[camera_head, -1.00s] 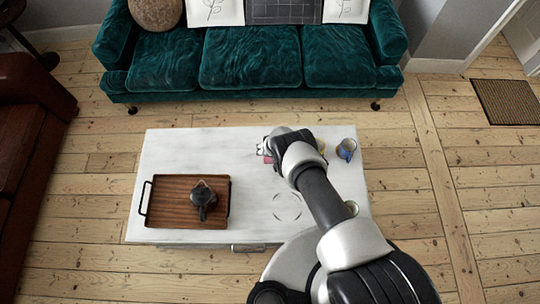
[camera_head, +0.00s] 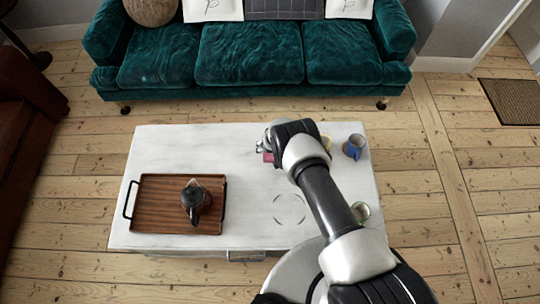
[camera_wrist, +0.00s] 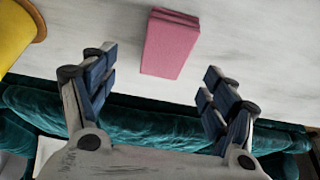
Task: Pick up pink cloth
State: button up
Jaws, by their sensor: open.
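The pink cloth (camera_wrist: 170,43) is a folded, block-like bundle on the white table, in the upper middle of the wrist view. In the head view only a small pink piece of it (camera_head: 268,157) shows beside my wrist; the rest is hidden by my arm. My gripper (camera_wrist: 158,82) is open and empty, its two blue-padded fingers spread apart. In the wrist view the cloth lies between and beyond the fingertips, and neither finger visibly touches it. In the head view my gripper is mostly hidden behind my wrist.
The white table (camera_head: 200,150) bears a wooden tray (camera_head: 150,208) with a dark teapot (camera_head: 194,197) at left. A blue cup (camera_head: 353,147) stands at the right, and a yellow object (camera_wrist: 14,32) is near the cloth. A green sofa (camera_head: 250,55) stands behind the table.

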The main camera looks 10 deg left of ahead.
jog(key=shift+b+x, duration=0.9)
jog(key=shift+b, duration=0.1)
jog(key=shift+f, duration=0.1)
jog(key=f+b, duration=0.2)
jog(key=b, duration=0.1)
jog(key=a+f+b, duration=0.1)
jog(key=b, duration=0.1)
jog(key=shift+w+f, duration=0.2)
jog(key=shift+w, duration=0.2)
jog(key=shift+w+f+b, duration=0.35)
jog(key=shift+f+b, duration=0.25)
jog(key=shift+b, duration=0.3)
jog(key=shift+f, duration=0.25)
jog(key=c, duration=1.1)
